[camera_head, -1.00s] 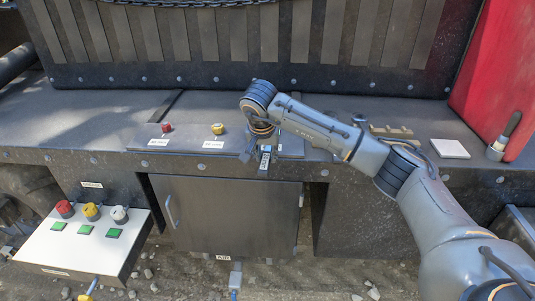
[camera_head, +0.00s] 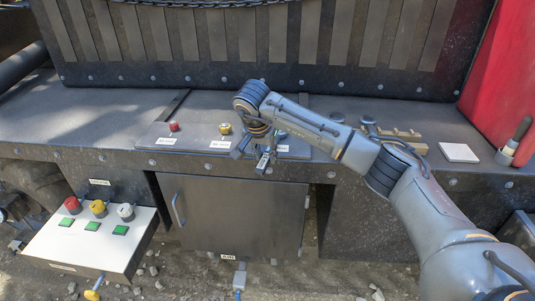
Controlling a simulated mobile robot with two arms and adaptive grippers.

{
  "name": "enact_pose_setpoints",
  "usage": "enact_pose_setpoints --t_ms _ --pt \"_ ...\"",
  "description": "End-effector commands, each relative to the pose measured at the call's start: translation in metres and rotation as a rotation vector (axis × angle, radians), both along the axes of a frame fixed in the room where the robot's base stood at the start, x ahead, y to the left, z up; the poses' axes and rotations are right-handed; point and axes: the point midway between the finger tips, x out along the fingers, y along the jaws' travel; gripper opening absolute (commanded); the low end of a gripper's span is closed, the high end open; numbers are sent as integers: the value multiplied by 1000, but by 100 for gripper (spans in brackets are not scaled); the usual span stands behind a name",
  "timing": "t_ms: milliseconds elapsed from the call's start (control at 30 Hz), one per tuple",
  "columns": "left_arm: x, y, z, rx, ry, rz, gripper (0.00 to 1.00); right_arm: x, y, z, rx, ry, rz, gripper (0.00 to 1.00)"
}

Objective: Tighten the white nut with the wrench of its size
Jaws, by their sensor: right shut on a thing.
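My right gripper (camera_head: 262,155) reaches in from the right, pointing down over the right part of a dark panel (camera_head: 195,133) on the deck. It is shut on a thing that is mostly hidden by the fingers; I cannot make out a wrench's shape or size. A red nut (camera_head: 173,126) and a yellow nut (camera_head: 225,128) stand on the panel to its left, each with a white label. A third label (camera_head: 283,148) lies just right of the gripper. No white nut shows clearly on the panel; the gripper and wrist cover that spot. My left gripper is out of view.
A tan rack (camera_head: 399,134) and a white square (camera_head: 459,152) lie right of my arm, near a cup with a dark-handled tool (camera_head: 512,140). A box with red, yellow and white knobs (camera_head: 126,212) stands at lower left. A ribbed wall rises behind.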

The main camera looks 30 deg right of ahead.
Motion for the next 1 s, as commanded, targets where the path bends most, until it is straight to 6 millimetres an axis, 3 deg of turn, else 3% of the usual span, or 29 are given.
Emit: enact_pose_setpoints --t_ms 1000 --pt "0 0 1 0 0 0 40 19 16 1 -2 -3 -175 0"
